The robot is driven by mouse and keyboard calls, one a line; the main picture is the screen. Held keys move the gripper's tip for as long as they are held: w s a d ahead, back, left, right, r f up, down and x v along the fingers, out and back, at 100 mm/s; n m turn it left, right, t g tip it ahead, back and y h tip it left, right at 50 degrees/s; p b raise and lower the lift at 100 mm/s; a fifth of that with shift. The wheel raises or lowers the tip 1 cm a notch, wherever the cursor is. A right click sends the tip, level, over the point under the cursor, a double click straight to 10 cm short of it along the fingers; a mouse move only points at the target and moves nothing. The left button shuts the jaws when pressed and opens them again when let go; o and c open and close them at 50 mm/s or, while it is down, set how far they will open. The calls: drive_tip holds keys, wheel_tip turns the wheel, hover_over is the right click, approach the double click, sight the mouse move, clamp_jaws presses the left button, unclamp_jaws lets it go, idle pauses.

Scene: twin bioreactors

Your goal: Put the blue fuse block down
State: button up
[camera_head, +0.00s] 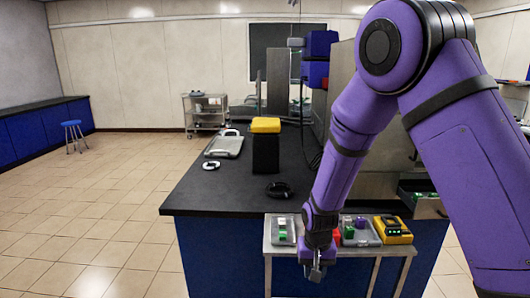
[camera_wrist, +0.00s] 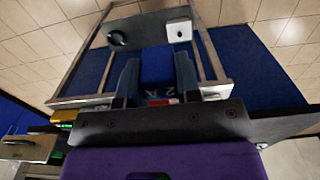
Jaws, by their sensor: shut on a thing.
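My gripper (camera_head: 316,270) hangs at the front edge of the small metal stand (camera_head: 277,252), in the head view. In the wrist view my gripper (camera_wrist: 157,82) is shut on the blue fuse block (camera_wrist: 158,65). The block sits between the two dark fingers, and light markings show on its face near a small red patch. In the head view the block cannot be made out. I see no surface touching the block.
On the stand are a grey tray (camera_head: 272,241) with green and white pieces, a red piece (camera_head: 336,238), another tray (camera_head: 374,241) with green and purple pieces, and a yellow case (camera_head: 395,238). The dark bench (camera_head: 215,191) stands behind.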

drive_tip(key=w+d+f, duration=0.2)
drive_tip(key=w+d, duration=0.1)
drive_tip(key=d, duration=0.5)
drive_tip(key=w+d+f, duration=0.3)
drive_tip(key=w+d, duration=0.1)
drive_tip(key=d, duration=0.5)
drive_tip(key=shift+w+d, duration=0.1)
drive_tip(key=shift+d, duration=0.05)
